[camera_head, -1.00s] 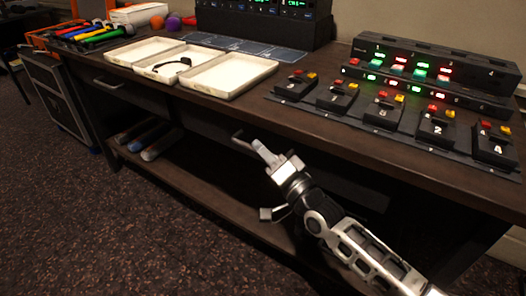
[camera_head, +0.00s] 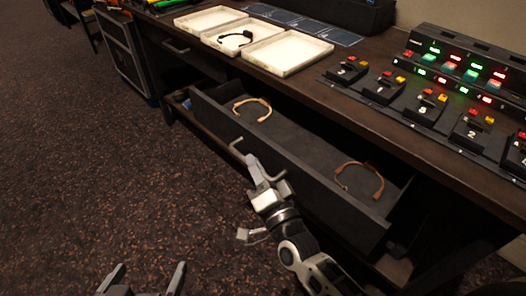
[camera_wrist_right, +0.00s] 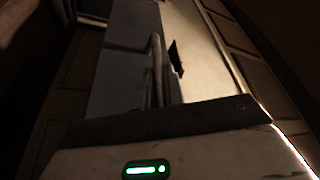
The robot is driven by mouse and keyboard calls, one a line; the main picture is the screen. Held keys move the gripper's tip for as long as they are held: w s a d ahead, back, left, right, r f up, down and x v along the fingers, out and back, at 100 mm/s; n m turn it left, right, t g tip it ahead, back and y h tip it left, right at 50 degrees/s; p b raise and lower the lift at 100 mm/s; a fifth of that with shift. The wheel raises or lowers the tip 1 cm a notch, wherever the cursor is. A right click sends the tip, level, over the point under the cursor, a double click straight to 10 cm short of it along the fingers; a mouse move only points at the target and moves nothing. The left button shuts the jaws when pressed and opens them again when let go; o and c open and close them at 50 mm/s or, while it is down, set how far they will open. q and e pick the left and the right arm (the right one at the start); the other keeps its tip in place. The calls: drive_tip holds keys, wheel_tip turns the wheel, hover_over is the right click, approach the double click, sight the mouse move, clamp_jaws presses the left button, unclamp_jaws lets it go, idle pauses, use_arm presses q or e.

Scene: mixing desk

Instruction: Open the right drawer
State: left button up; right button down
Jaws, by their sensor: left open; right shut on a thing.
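The right drawer (camera_head: 310,196) is pulled far out from under the desk, showing its dark interior. Two brown curved bands lie inside, one at the left (camera_head: 252,108) and one at the right (camera_head: 360,180). My right gripper (camera_head: 262,172) is shut on the drawer handle (camera_head: 237,146) at the front face. In the right wrist view the handle (camera_wrist_right: 157,70) is a pale bar running up from the gripper, which hides part of it. My left gripper (camera_head: 147,272) is open and empty, low at the bottom left over the floor.
On the desktop (camera_head: 345,98) stand shallow white trays (camera_head: 287,51), numbered switch boxes (camera_head: 424,108) and a lit button panel (camera_head: 455,68). A closed left drawer (camera_head: 180,47) is beside it. A dark case (camera_head: 120,52) stands left. The carpet (camera_head: 100,170) before the desk is clear.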

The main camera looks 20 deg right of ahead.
drive_tip(key=shift+s+a, duration=0.25)
drive_tip(key=shift+a, duration=0.1)
drive_tip(key=c, duration=1.5)
unclamp_jaws()
drive_tip(key=shift+s, duration=0.1)
